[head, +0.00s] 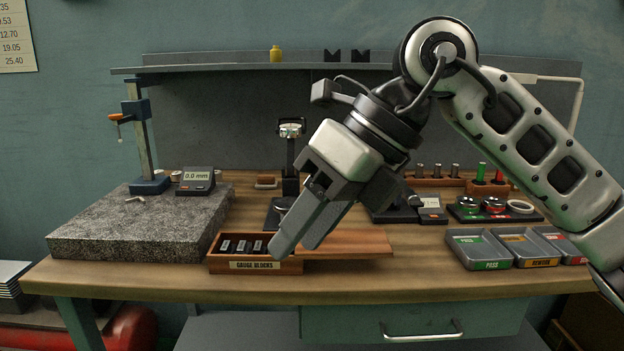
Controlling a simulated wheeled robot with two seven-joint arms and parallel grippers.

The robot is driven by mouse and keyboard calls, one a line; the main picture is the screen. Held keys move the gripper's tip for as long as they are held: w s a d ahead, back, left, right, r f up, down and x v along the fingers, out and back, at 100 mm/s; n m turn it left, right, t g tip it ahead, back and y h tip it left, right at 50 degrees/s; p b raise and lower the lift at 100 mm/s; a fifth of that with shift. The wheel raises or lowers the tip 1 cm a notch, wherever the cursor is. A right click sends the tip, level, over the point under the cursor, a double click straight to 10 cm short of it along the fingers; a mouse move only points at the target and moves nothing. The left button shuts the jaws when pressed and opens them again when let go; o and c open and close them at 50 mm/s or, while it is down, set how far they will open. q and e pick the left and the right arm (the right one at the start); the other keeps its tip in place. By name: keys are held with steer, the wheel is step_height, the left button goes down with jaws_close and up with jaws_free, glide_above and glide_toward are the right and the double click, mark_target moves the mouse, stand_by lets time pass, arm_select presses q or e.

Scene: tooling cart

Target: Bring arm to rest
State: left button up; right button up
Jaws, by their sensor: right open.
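My right arm (535,140) comes in from the right and bends at a joint high in the middle of the head view. My right gripper (290,245) points down and to the left, in front of the bench's middle in the picture. It is open and I see nothing held in it. Its fingers overlap the right part of the gauge block box (226,266) in the picture. I cannot tell how far above or in front of the box they are. My left gripper is not in view.
The wooden bench (130,280) carries a granite plate (120,240) with a stand (140,140) and a display (195,180) at left. The box's lid (350,245) lies right of it. Small trays (480,262) stand at right. A shelf (220,68) runs behind. Bare wood shows along the front.

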steer(key=s+a+r+m+g+y+p, duration=0.25)
steer(key=s+a+g+y, duration=0.35)
steer(key=y, duration=0.7)
steer(key=w+d+f+m+t+h+p, duration=0.1)
steer(key=w+d+f+m+t+h, duration=0.35)
steer(key=m+t, duration=1)
steer(key=w+d+f+m+t+h+p, duration=0.15)
steer(key=w+d+f+m+t, duration=0.75)
steer(key=m, duration=0.9)
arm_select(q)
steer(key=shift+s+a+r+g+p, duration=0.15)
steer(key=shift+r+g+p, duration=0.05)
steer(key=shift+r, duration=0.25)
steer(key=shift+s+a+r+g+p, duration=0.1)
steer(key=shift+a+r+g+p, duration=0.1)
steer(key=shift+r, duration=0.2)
arm_select(e)
steer(key=s+d+f+m+g+h, duration=0.3)
steer(key=s+f, duration=0.5)
steer(key=f, duration=0.4)
steer(key=s+d+f+m+g+h, duration=0.3)
steer(key=s+f+m+h, duration=0.3)
steer(key=s+f, duration=0.3)
step_height(320, 180, down, 3)
steer(key=shift+d+f+m+h, duration=0.1)
steer(key=shift+d+m+h, duration=0.25)
steer(key=shift+h, duration=0.35)
